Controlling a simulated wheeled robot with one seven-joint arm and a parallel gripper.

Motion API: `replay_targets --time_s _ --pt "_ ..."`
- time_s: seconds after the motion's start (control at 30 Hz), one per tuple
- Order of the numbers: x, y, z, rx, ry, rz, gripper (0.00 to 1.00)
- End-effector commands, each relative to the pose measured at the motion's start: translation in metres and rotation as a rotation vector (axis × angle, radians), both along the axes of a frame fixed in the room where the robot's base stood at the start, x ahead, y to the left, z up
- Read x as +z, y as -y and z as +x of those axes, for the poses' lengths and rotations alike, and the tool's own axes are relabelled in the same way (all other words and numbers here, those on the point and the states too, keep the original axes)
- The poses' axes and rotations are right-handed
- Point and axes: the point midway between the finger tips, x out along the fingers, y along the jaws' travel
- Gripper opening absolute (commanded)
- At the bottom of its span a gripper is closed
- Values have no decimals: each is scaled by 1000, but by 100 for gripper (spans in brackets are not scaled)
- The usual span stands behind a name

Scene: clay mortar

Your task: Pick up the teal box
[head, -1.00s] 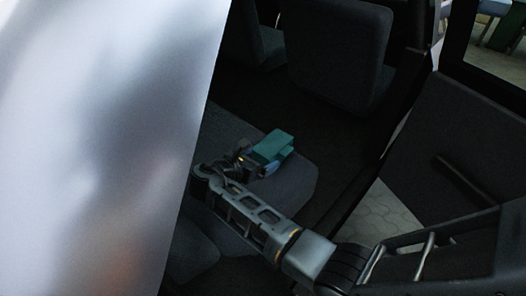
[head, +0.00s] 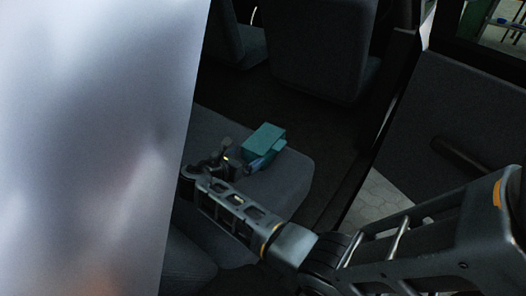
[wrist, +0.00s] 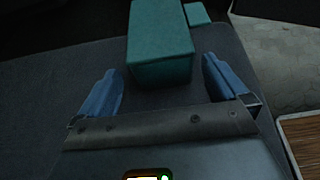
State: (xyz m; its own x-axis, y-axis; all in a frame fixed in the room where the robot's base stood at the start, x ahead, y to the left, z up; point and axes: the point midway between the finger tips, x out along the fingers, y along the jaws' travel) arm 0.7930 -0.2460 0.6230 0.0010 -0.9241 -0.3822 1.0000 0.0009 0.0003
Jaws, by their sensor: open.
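The teal box (head: 262,140) rests on a dark grey seat cushion (head: 290,190) in the head view. In the wrist view the box (wrist: 160,55) is just ahead of my gripper (wrist: 163,78), with its near end roughly between the blue fingertips. The fingers are open, with a gap on each side of the box, and I see no contact. In the head view my gripper (head: 260,163) is low beside the near side of the box, partly hidden by it. A smaller teal block (wrist: 197,13) lies at the box's right.
A large blurred pale panel (head: 90,140) fills the left of the head view. Dark seats (head: 325,45) stand behind the cushion. A dark door panel (head: 455,130) is at the right. A wood-slatted piece (wrist: 305,140) shows at the wrist view's right edge.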

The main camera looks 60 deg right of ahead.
Motion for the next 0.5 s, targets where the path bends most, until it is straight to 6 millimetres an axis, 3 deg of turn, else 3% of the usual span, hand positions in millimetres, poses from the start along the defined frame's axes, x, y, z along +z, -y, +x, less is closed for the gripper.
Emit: replay_targets --time_s 0.1,0.37,0.5 --pt "-7 15 0 -2 0 0 100" --pt "-15 33 -1 -4 -2 1 100" --pt "-24 54 -1 -3 0 1 100"
